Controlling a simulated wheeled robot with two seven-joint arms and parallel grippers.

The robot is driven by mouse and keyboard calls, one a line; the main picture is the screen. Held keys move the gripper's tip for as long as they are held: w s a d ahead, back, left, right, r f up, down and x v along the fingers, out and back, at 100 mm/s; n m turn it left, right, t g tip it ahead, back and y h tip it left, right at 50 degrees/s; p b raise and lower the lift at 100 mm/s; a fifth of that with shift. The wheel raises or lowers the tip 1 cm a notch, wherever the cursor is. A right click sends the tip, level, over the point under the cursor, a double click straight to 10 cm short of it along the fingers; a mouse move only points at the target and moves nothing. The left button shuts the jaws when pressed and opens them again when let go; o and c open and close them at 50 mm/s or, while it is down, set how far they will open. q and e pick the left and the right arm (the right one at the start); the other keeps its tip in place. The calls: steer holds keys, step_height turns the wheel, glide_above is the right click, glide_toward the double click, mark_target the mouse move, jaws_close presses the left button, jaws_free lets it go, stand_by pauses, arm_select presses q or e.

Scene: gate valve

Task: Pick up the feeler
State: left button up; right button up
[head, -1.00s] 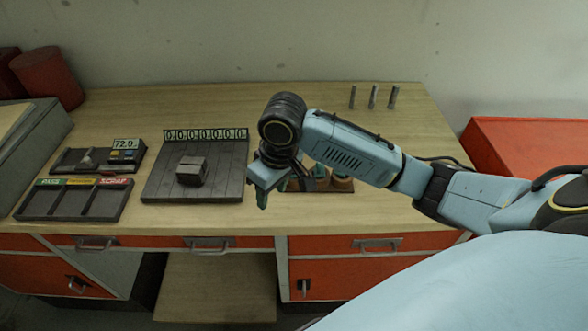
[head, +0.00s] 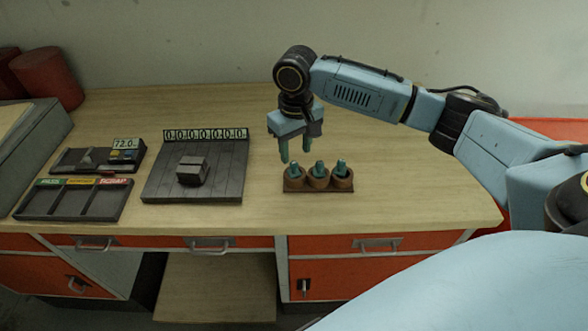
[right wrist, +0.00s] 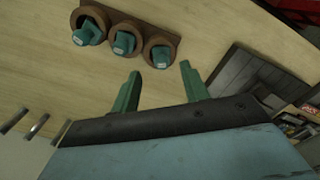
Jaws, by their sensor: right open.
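Three teal-topped pieces stand in round brown cups of a small wooden holder (head: 318,190): left (head: 294,171), middle (head: 319,169) and right (head: 341,168). I cannot tell for sure which thing is the feeler. My right gripper (head: 289,152) is open and empty, fingers pointing down, just above and behind the left end of the holder. In the right wrist view, the gripper (right wrist: 160,76) has its two teal fingers spread, and the nearest teal piece (right wrist: 161,57) shows beyond and between the tips, apart from them. My left gripper is not in view.
A dark slatted plate (head: 225,180) with a grey block (head: 193,170) lies left of the holder. A sorting tray (head: 75,200) and a display unit (head: 100,156) stand further left. Slim metal bars (right wrist: 38,124) show in the right wrist view. The table front is clear.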

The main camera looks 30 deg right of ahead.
mark_target(294, 162)
steer(key=f, duration=0.5)
steer(key=shift+w+a+f, duration=0.1)
steer(key=shift+w+f, duration=0.15)
steer(key=shift+f, duration=0.05)
steer(key=shift+c, duration=0.2)
jaws_close()
